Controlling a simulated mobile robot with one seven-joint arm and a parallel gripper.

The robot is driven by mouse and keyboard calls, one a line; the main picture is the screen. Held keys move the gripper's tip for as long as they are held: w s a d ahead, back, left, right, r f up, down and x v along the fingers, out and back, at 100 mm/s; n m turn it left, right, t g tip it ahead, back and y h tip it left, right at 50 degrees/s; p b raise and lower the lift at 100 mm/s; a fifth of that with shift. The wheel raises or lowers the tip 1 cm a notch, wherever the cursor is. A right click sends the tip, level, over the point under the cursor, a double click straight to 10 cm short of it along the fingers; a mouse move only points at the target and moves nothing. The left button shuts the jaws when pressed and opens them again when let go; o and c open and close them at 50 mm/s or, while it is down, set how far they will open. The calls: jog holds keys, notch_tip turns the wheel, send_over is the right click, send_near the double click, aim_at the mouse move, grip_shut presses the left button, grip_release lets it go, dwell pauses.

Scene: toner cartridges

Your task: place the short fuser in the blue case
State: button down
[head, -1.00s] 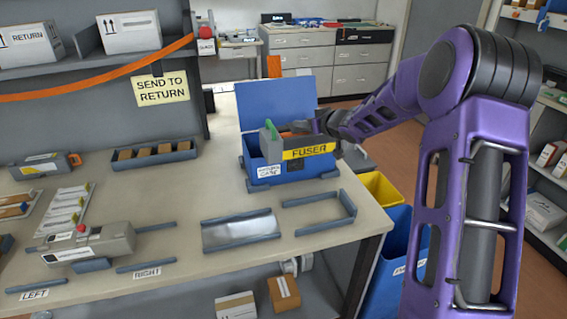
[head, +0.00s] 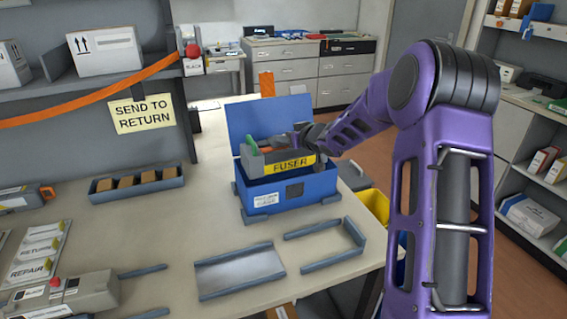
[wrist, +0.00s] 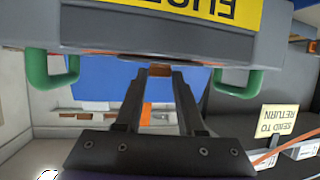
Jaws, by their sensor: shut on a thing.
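The short fuser (head: 280,163) is a grey bar with a yellow FUSER label and green end handles. My gripper (head: 300,143) is shut on it. In the wrist view the fuser (wrist: 160,38) spans the top of the picture, with my gripper's fingers (wrist: 158,78) against its middle. The blue case (head: 290,190) stands on the table with its lid (head: 262,117) open at the back. The fuser is over the case opening, roughly level along its width. Whether it touches the case inside cannot be told.
A shallow grey metal tray (head: 240,272) and an open bracket (head: 325,246) lie in front of the case. A long tray of brown blocks (head: 137,184) is at left. A yellow bin (head: 376,204) stands beside the table at right.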

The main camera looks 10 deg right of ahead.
aim_at(286, 163)
jog(key=shift+f+b, duration=0.9)
jog(key=shift+f, duration=3.05)
jog(key=shift+f+b, duration=0.4)
jog(key=shift+f, duration=0.25)
jog(key=c, duration=0.5)
grip_release()
jog(key=shift+f, duration=0.15)
